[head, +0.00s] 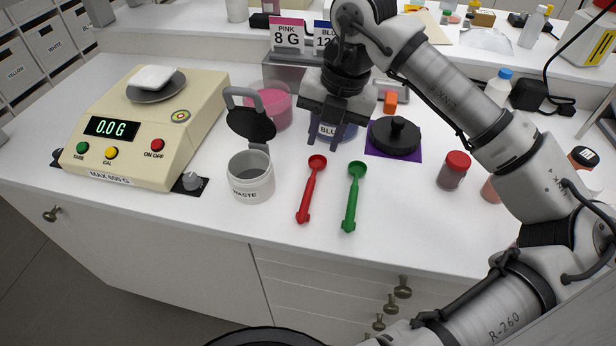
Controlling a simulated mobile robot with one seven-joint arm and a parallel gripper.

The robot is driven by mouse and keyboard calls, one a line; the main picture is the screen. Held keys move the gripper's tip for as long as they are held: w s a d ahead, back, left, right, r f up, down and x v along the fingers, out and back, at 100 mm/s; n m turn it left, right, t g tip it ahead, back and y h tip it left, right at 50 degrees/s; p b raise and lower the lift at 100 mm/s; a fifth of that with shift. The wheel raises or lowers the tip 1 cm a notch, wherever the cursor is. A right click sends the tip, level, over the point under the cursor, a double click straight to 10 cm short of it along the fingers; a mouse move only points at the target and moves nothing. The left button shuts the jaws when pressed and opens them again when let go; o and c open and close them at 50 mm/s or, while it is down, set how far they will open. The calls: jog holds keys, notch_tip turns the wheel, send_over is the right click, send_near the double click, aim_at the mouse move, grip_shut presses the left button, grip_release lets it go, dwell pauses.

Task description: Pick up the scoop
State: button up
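Two scoops lie on the white counter in the head view. The red scoop (309,192) has its bowl toward the back and its handle toward the front edge. The green scoop (353,198) lies to its right, turned much the same way. My gripper (325,139) points down behind the scoops. Its two fingers are apart with nothing seen held between them, and it touches neither scoop. A blue-labelled jar (327,131) shows behind and between the fingers, partly hidden by them.
The waste jar (251,183) with its lid raised stands left of the red scoop. A scale (130,125) reading 0.0 G is at the left. A pink jar (271,108), a black lid (396,137) on a purple mat and a red-capped jar (454,170) stand nearby.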

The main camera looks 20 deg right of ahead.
send_over(312, 179)
jog(key=d, duration=0.1)
notch_tip(312, 179, down, 5)
jog(key=shift+s+f+p, duration=0.15)
jog(key=shift+p, duration=0.25)
jog(key=f, duration=0.1)
jog(key=f+p, duration=0.1)
jog(key=f, duration=0.1)
jog(key=f+p, duration=0.1)
jog(key=shift+a+f, duration=0.15)
jog(key=shift+a, duration=0.2)
jog(key=shift+a+f, duration=0.1)
jog(key=shift+f, duration=0.5)
grip_shut()
